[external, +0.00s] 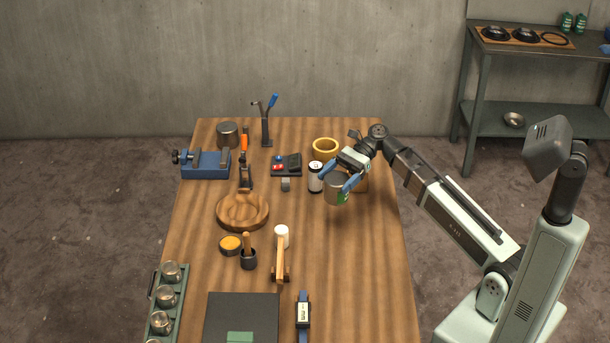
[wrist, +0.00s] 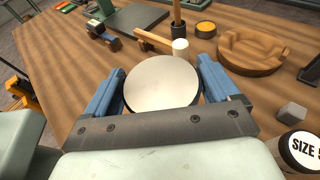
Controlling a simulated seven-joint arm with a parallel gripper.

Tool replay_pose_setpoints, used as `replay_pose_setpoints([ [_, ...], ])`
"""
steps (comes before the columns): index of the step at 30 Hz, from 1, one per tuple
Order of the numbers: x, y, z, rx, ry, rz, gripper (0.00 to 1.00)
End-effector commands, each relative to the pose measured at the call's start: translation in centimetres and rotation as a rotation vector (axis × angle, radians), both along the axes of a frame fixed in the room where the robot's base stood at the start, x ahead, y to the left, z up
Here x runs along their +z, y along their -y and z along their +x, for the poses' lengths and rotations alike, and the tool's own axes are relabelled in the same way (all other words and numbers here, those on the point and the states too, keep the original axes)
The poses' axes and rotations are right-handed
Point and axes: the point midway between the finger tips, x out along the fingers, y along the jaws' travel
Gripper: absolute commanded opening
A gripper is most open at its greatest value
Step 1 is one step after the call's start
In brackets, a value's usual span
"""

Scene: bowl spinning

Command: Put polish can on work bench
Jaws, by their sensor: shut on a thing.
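A grey metal can with a green label patch, seemingly the polish can (external: 336,190), is between the blue fingers of my gripper (external: 342,181). In the wrist view my gripper (wrist: 162,75) has one finger on each side of the can's pale round top (wrist: 161,84), shut on it. The can looks about upright, over the right side of the wooden work bench (external: 350,260). I cannot tell whether its base touches the bench top, as the underside is hidden.
A white can marked SIZE (wrist: 300,150) stands close to the held can, with a yellow ring (external: 325,148) behind. A wooden bowl (external: 243,211), mallet (external: 281,255) and blue vise (external: 206,164) are further left. The bench's front right is clear. A metal shelf (external: 535,105) stands back right.

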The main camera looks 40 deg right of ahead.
Motion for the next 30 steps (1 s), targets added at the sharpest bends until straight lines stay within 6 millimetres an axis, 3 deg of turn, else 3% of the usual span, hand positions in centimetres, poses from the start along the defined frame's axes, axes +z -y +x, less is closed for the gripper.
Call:
replay_pose_setpoints([
  [4, 0.0, -0.7, -0.1, 0.012, 0.001, 0.001, 0.46],
  [8, 0.0, -2.6, -0.5, 0.045, 0.001, 0.001, 0.46],
  [20, 0.2, -13.0, -3.6, 0.229, 0.000, 0.001, 0.46],
  [30, 0.6, -21.4, -7.7, 0.389, 0.000, 0.001, 0.46],
])
